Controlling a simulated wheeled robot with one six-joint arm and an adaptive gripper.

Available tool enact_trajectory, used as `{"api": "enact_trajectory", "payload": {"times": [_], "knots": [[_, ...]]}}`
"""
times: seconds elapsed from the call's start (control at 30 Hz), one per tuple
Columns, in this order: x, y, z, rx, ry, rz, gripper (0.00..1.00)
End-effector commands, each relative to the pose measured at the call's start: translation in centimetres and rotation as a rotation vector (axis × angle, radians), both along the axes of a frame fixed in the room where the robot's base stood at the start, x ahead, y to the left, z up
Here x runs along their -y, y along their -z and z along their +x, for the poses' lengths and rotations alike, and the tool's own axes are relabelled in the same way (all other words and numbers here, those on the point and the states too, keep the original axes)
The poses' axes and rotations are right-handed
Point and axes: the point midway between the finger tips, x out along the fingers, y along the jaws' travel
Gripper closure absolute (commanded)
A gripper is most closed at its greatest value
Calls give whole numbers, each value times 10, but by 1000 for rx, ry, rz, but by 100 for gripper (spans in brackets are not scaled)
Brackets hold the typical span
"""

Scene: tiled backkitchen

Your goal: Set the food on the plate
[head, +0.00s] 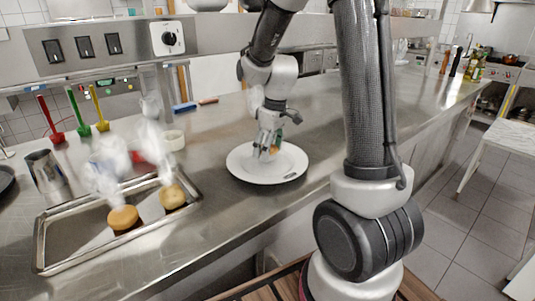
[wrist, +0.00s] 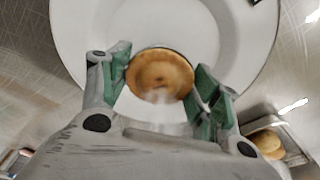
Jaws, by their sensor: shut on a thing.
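A white round plate (head: 243,168) lies on the steel counter, and fills the top of the wrist view (wrist: 80,32). My gripper (head: 268,146) is low over the middle of the plate. In the wrist view, its green-padded fingers (wrist: 160,82) are shut on a round, golden-brown piece of food (wrist: 160,68). The fingers mostly hide this food in the head view. I cannot tell whether it touches the plate. Two more round brown pieces, the nearer (head: 123,218) and the farther (head: 173,196), sit on a metal tray at the left.
The shallow metal tray (head: 48,252) lies left of the plate. Blurred, pale shapes (head: 105,165) hang over it. A metal cup (head: 46,171), red, green and yellow-handled utensils (head: 75,112) and a white roll (head: 174,139) stand behind. Counter right of the plate is clear.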

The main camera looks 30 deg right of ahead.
Motion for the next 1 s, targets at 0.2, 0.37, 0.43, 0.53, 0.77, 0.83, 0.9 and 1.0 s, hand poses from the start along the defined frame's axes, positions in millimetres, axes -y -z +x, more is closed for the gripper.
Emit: {"api": "enact_trajectory", "payload": {"times": [0.2, 0.37, 0.43, 0.53, 0.77, 0.83, 0.9, 1.0], "knots": [[0, 21, 0, -1, 0, -1, 43], [0, 21, 0, 1, 0, -1, 43], [0, 21, 0, 0, 0, 0, 43], [0, 24, 0, -1, 0, -1, 43], [0, 24, 0, 0, 0, 0, 16], [0, 24, 0, 0, 0, 0, 16], [0, 24, 0, 0, 0, 0, 16], [0, 22, 0, 0, 0, 0, 16]]}}
